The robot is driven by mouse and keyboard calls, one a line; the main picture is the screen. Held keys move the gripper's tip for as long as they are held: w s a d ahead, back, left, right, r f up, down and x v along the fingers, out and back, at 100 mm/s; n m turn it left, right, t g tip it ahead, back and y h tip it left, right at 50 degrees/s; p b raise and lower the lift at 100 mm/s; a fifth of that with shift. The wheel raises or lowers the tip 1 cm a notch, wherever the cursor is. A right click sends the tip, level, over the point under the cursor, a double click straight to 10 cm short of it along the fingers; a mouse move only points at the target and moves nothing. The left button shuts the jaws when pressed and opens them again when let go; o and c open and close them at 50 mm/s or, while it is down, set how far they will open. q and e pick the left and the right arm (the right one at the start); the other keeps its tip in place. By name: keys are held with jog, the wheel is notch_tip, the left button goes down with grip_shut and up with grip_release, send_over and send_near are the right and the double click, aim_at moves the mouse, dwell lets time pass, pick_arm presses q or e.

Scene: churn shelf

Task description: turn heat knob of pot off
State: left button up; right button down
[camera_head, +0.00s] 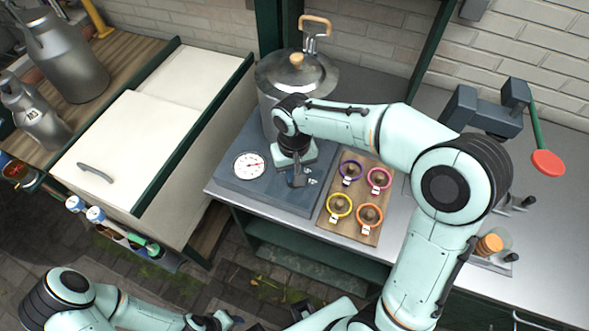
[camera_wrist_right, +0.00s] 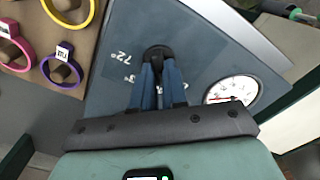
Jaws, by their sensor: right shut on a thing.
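A metal pot (camera_head: 318,80) with a wooden-knobbed lid stands on a blue-grey heater base (camera_head: 232,191) with a round white dial gauge (camera_head: 249,165). My right gripper (camera_head: 299,181) reaches down to the front of the base. In the right wrist view, its two blue fingers (camera_wrist_right: 158,75) are shut on the black heat knob (camera_wrist_right: 157,52), partly covering it. Temperature marks, including "72°", are printed beside the knob, and the gauge (camera_wrist_right: 232,90) is at the right. My left gripper (camera_head: 218,320) is at the bottom edge of the head view, away from the base; its finger opening is unclear.
A wooden board (camera_head: 327,215) with several coloured rings lies right of the base. A white chest (camera_head: 120,140) and milk cans (camera_head: 66,58) are at the left. A dark press-like device with a red-tipped green lever (camera_head: 547,162) stands at the right.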

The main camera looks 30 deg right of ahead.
pick_arm(q)
jog(key=shift+w+r, duration=0.25)
jog(key=shift+r, duration=0.15)
pick_arm(e)
jog(key=n, duration=0.5)
jog(key=shift+a+r, duration=0.1)
jog(key=shift+n, duration=0.4)
jog(key=c, duration=1.2)
grip_release()
jog(key=shift+o, duration=0.2)
pick_arm(q)
jog(key=shift+w+r+p, duration=0.95)
jog(key=shift+r+p, duration=0.15)
jog(key=shift+r, duration=0.05)
pick_arm(e)
notch_tip(320, 180, up, 13)
jog(key=shift+r, duration=0.15)
